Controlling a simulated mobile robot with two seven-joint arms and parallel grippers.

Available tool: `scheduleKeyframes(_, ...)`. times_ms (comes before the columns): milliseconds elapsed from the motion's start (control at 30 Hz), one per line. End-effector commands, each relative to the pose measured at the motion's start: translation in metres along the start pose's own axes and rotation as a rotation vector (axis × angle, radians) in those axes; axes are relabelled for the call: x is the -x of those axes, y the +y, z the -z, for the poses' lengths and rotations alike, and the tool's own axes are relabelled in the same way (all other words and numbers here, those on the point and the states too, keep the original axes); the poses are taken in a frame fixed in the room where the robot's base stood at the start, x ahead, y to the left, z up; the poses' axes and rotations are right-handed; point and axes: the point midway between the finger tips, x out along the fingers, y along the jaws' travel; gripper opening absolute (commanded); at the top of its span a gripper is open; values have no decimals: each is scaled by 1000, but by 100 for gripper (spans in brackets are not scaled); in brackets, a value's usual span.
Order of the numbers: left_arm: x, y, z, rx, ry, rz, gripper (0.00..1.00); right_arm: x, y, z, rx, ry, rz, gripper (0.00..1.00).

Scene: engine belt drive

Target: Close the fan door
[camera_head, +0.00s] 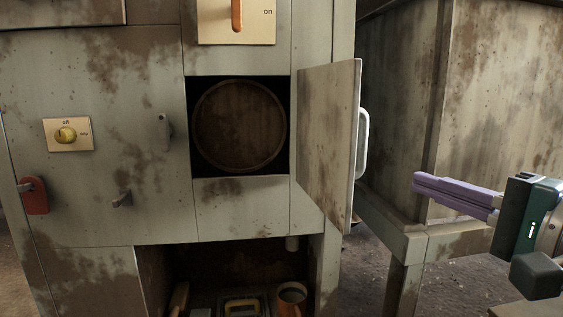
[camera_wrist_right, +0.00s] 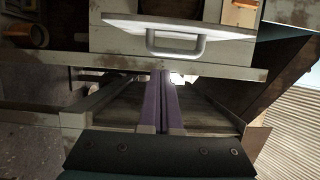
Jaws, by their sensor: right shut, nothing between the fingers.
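The fan door (camera_head: 328,145) is a rusty grey panel, swung open on the right side of a square opening. A white handle (camera_head: 362,143) stands on its outer face. Inside the opening sits a round brown fan housing (camera_head: 239,126). My right gripper (camera_head: 418,184) has purple fingers, shut and empty, to the right of the door and a little below its handle, apart from both. In the right wrist view the purple fingers (camera_wrist_right: 161,75) are together, and the door's handle (camera_wrist_right: 176,46) shows beyond them. My left gripper is not in view.
A rusty cabinet (camera_head: 495,100) stands at the right behind my gripper. The machine front carries a yellow knob (camera_head: 66,134), a red lever (camera_head: 34,196) and an orange switch (camera_head: 237,15). A lower recess holds an orange cup (camera_head: 291,298).

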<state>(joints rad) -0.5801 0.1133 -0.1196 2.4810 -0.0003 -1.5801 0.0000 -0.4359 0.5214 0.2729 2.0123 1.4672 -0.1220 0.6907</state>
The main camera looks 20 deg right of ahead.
Motion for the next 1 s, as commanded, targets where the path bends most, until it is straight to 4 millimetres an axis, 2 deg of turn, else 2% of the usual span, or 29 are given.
scheduleKeyframes(100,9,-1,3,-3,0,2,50,-22,-4,0,-1,0,3,0)
scheduleKeyframes(267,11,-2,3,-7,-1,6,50,-49,-2,0,-1,0,3,0)
scheduleKeyframes(333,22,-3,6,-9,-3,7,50,-50,-4,-14,-7,0,0,0)
scheduleKeyframes(533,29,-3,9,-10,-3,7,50,-54,-1,-35,-2,0,-1,0)
scheduleKeyframes(1000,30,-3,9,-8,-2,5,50,-55,1,-39,1,0,-1,0)
